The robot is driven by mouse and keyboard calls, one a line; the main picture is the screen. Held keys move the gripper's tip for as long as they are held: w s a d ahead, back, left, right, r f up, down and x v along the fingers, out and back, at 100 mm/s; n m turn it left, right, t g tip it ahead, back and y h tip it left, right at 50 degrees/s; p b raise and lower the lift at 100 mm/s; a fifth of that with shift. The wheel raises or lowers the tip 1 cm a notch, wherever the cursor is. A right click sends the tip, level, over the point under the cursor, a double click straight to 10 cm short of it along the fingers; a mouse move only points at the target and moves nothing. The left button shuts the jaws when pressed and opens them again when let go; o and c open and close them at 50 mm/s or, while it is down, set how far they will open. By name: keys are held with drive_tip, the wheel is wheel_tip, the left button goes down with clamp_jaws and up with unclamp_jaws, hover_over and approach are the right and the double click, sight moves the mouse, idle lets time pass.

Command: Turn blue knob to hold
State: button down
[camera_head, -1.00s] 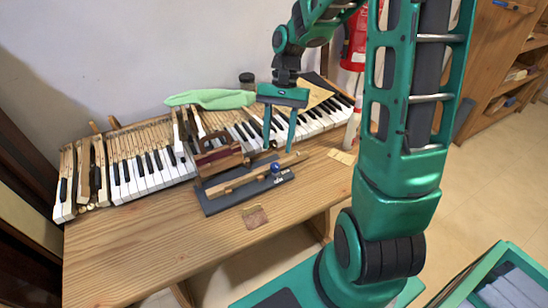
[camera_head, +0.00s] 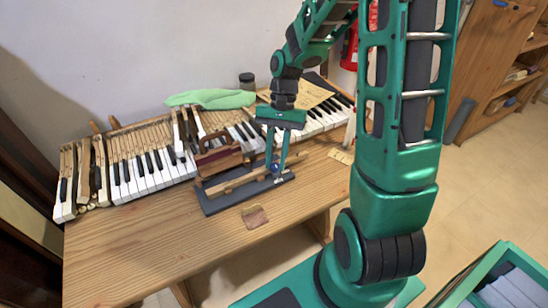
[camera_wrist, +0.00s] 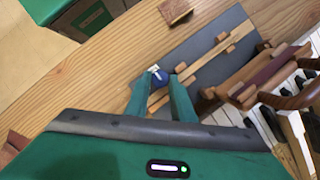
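The blue knob (camera_wrist: 158,77) sits on the dark grey base board (camera_head: 212,207) near its right end. It has a small white mark on top. My gripper (camera_head: 275,168) points down at it, with one finger on each side of the knob. In the wrist view my gripper's fingertips (camera_wrist: 160,80) are close together with the knob between them, apparently shut on it. In the head view the fingers largely hide the knob. A wooden bar (camera_wrist: 213,58) lies along the board beside the knob.
A wooden-handled piece (camera_head: 218,158) stands just left of the gripper. Piano keys (camera_head: 150,172) run behind the board. A green cloth (camera_head: 212,98) and a dark jar (camera_head: 247,81) lie behind. A small brown patch (camera_head: 254,215) lies in front; the table's (camera_head: 130,250) front left is clear.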

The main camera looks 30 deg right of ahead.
drive_tip(key=shift+w+a+n, duration=0.1)
drive_tip(key=shift+n, duration=0.3)
drive_tip(key=n, duration=0.1)
drive_tip(key=n+g+h, duration=0.1)
drive_tip(key=n, duration=0.1)
drive_tip(key=shift+w+a+n+h, duration=0.15)
drive_tip(key=shift+a+n+h, duration=0.05)
drive_tip(key=shift+n+h, duration=0.1)
drive_tip(key=n+h, duration=0.1)
drive_tip(key=n, duration=0.3)
drive_tip(key=shift+a+n+h, duration=0.2)
drive_tip(key=shift+n+h, duration=0.1)
drive_tip(key=shift+h, duration=0.1)
drive_tip(key=n, duration=0.2)
drive_tip(key=n+h, duration=0.1)
drive_tip(key=n, duration=0.1)
drive_tip(key=shift+a+n+h, duration=0.2)
drive_tip(key=shift+n+h, duration=0.1)
drive_tip(key=n+t+h, duration=0.1)
drive_tip(key=n, duration=0.3)
drive_tip(key=shift+a, duration=0.1)
drive_tip(key=shift+n+h, duration=0.3)
drive_tip(key=c, duration=1.5)
unclamp_jaws()
drive_tip(key=shift+c, duration=0.2)
drive_tip(key=v, duration=1)
drive_tip(key=shift+r, duration=0.35)
